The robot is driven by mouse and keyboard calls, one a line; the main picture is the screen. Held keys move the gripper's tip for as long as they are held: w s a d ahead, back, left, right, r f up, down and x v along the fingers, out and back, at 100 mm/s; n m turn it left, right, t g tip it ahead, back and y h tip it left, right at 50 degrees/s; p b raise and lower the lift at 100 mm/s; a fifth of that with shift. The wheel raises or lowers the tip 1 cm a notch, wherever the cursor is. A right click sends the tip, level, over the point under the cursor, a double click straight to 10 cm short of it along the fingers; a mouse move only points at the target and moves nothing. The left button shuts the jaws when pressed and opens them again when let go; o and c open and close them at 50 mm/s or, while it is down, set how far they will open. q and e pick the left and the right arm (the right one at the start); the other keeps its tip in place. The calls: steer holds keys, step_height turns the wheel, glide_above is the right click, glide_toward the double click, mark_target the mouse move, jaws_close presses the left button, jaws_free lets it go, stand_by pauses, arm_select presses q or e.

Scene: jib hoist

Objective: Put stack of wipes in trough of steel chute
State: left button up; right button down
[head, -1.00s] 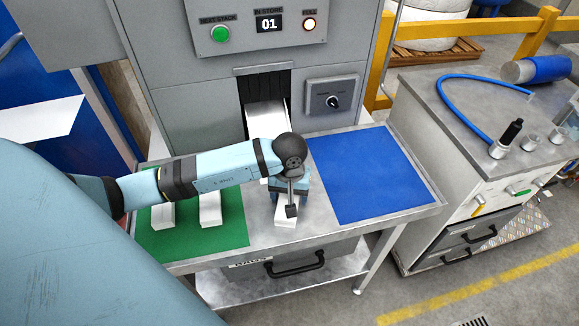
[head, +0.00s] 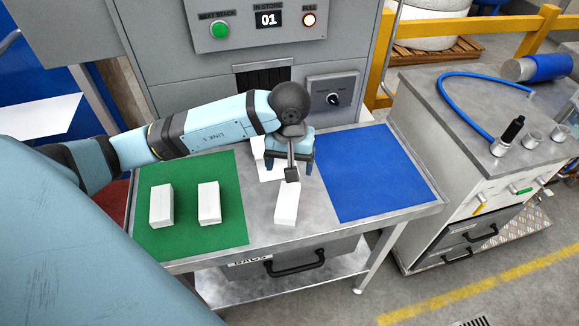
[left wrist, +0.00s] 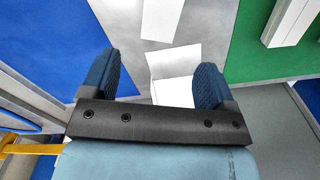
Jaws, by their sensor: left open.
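My left gripper (head: 288,165) is open and empty above the bare metal strip of the bench, with its fingers pointing down. In the left wrist view its two blue fingers (left wrist: 157,70) are apart, with a bent white piece (left wrist: 172,70) beyond them. This piece shows partly behind the gripper in the head view (head: 263,165); whether it is the chute's trough I cannot tell. A white stack of wipes (head: 287,205) lies on the bare metal just in front of the gripper. Two more white stacks, left (head: 161,206) and right (head: 209,203), stand on the green mat. My right gripper is not in view.
The green mat (head: 190,240) is at the left of the bench and the empty blue mat (head: 370,180) at the right. A grey machine with a dark slot (head: 263,77) stands behind. Its display (head: 268,23) reads 01. A grey cabinet (head: 470,130) stands to the right.

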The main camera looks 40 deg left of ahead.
arm_select(q)
steer(key=shift+o, duration=0.5)
steer(key=shift+r, duration=0.45)
steer(key=s+d+r+n+g+h+p, duration=0.1)
steer(key=d+r+h, duration=0.45)
steer(key=d, duration=0.25)
steer(key=s+d+r+n+h, duration=0.1)
steer(key=d+r+h, duration=0.4)
steer(key=d+h, duration=0.2)
steer(key=w+r+n+t+h+p, duration=0.2)
steer(key=w+r+n+t+h, duration=0.4)
steer(key=w+r+n+t, duration=0.5)
step_height(320, 180, down, 2)
steer(key=w+a+n+t+y, duration=0.1)
steer(key=a+n+t+y, duration=0.4)
steer(key=n, duration=0.7)
steer(key=n+g+y+p, duration=0.2)
steer(key=n+g+y, duration=0.9)
steer(key=g+y, duration=0.35)
glide_toward(287, 201)
steer(key=shift+g+h, duration=0.25)
steer(key=shift+h, duration=0.25)
steer(key=f, duration=0.4)
steer(key=shift+w+a+f, duration=0.15)
steer(key=shift+a+f, duration=0.2)
steer(key=shift+f, duration=0.05)
steer(key=shift+f+p, duration=0.3)
steer(key=shift+f, duration=2.5)
